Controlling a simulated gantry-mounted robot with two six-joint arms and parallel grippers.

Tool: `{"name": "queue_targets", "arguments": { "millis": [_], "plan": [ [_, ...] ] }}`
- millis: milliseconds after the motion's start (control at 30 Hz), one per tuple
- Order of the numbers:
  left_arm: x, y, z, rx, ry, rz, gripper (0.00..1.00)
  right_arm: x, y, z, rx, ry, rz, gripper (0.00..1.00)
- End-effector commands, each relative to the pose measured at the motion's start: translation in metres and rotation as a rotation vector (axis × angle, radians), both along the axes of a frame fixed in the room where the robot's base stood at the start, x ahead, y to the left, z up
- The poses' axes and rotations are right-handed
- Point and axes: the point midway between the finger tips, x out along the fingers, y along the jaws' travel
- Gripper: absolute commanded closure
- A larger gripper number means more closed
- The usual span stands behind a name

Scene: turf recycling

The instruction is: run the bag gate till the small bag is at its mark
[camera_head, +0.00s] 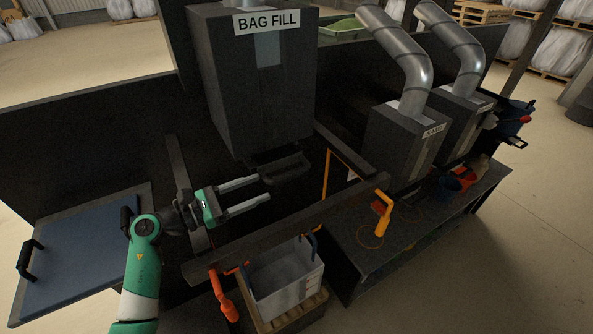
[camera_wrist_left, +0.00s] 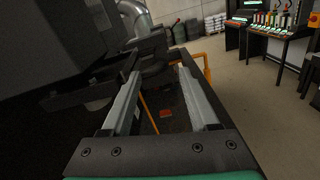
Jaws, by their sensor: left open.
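The dark BAG FILL hopper (camera_head: 262,90) stands at the top centre. A dark bar-like part (camera_head: 284,168), perhaps the gate's handle, sticks out beneath it. My left gripper (camera_head: 263,188) is open and empty, just below and in front of this part, with its fingers pointing right. In the left wrist view the fingers (camera_wrist_left: 160,73) are apart, and a dark part lies beyond their tips. A small pale bag (camera_head: 283,272) stands open-topped below, with small marks on its side. Its fill level and mark cannot be read clearly. My right gripper is not identifiable in view.
A dark rail (camera_head: 290,232) runs between my gripper and the bag. An orange handle (camera_head: 382,218) stands on the right-hand bench, and another orange handle (camera_head: 228,300) hangs left of the bag. A blue panel (camera_head: 75,250) lies at left. The sand box (camera_head: 408,140) is at right.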

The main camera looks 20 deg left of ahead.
Motion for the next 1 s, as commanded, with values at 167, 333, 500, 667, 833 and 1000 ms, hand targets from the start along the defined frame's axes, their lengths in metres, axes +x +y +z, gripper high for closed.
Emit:
{"name": "queue_targets", "arguments": {
  "millis": [167, 333, 500, 667, 833, 1000],
  "plan": [
    [0.002, -0.002, -0.002, 0.006, 0.004, -0.004, 0.39, 0.000, 0.000, 0.000, 0.000, 0.000, 0.000, 0.39],
    [0.021, -0.018, -0.001, 0.005, 0.003, -0.007, 0.39, 0.000, 0.000, -0.001, 0.000, 0.000, 0.000, 0.39],
    [0.053, -0.042, -0.002, 0.003, 0.003, -0.007, 0.39, 0.000, 0.000, -0.005, 0.000, 0.000, 0.000, 0.39],
    [0.078, -0.059, -0.008, 0.004, 0.000, -0.005, 0.39, 0.000, 0.000, -0.025, 0.000, 0.000, 0.000, 0.39],
    [0.091, -0.068, -0.004, 0.003, 0.001, -0.004, 0.39, 0.000, 0.000, -0.036, 0.000, 0.001, 0.000, 0.39],
    [0.094, -0.070, 0.000, 0.003, 0.001, -0.003, 0.39, 0.000, 0.000, -0.036, 0.000, 0.000, 0.000, 0.39]
  ]
}}
